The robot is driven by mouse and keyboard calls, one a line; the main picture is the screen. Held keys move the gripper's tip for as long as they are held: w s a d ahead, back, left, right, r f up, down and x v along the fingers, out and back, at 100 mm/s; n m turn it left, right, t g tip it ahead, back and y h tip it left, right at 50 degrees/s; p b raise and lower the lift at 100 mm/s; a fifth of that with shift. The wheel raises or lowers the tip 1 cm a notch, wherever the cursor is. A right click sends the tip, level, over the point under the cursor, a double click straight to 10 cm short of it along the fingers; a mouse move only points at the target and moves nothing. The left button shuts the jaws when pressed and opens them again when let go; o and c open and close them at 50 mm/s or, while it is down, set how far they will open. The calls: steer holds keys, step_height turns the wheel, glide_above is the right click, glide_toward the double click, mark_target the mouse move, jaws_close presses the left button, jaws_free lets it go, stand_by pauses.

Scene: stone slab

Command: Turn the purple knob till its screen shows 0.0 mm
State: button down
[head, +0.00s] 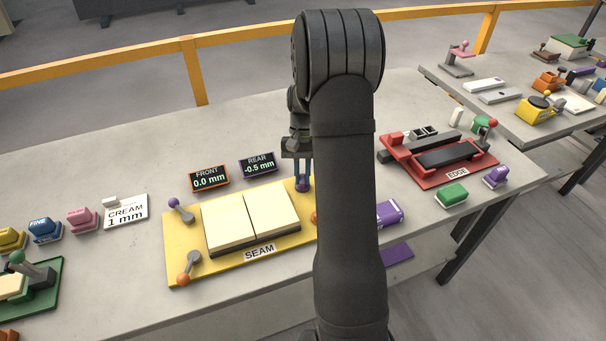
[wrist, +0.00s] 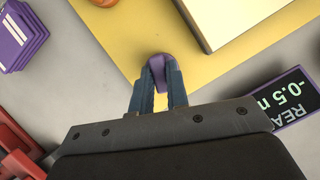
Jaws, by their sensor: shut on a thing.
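The purple knob (wrist: 159,62) stands at the back right corner of the yellow SEAM board (head: 177,262). My gripper (head: 303,178) is shut on this knob; in the wrist view both fingers (wrist: 160,88) press on its sides. The REAR screen (head: 258,165), framed in purple, shows -0.5 mm; it is partly cut off in the wrist view (wrist: 288,100). The FRONT screen (head: 208,178), framed in orange, shows 0.0 mm. Two cream tiles (head: 250,219) lie side by side on the board. A purple-balled lever (head: 180,208) stands at the board's back left.
An orange-balled lever (head: 188,267) is at the board's front left. An orange knob (head: 314,217) shows partly behind my arm. A purple block (head: 389,212) lies right of my arm. The red EDGE board (head: 460,178) stands farther right. Bare slab lies left of the screens.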

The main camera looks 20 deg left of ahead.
steer(key=n+h, duration=0.1)
steer(key=n, duration=0.2)
steer(key=n+t, duration=0.1)
steer(key=n, duration=0.1)
steer(key=shift+a+n+t+h, duration=0.15)
steer(key=shift+n+t+h, duration=0.15)
steer(key=shift+n+h, duration=0.1)
steer(key=shift+s, duration=0.1)
stand_by(0.3)
steer(key=c, duration=1.4)
jaws_free()
steer(key=v, duration=1.7)
steer(key=shift+r, duration=0.25)
steer(key=shift+a, duration=0.1)
steer(key=x, duration=1.7)
steer(key=shift+f, duration=0.25)
